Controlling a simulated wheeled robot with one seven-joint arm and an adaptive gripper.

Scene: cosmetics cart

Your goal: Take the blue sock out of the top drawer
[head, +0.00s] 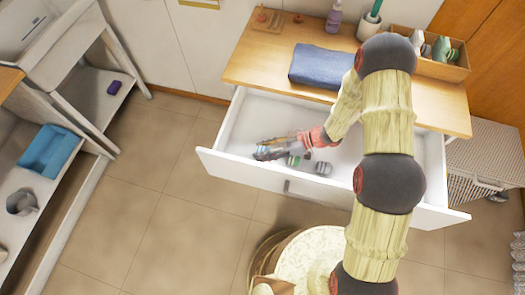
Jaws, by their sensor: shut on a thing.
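The top drawer (232,165) of the wooden-topped cabinet is pulled open and white inside. My gripper (265,151) reaches down into it from the right, near its left half. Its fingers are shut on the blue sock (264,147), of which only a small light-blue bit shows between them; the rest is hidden. A grey and green rolled sock (294,160) lies close beside the gripper. A grey striped rolled sock (323,168) lies to its right in the drawer.
On the cabinet top (262,67) are a folded blue towel (320,66), a purple bottle (333,17) and a wooden box (440,66). A round stool or basket (318,262) stands in front. A shelf with a blue bin (50,151) is at left. The floor between is clear.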

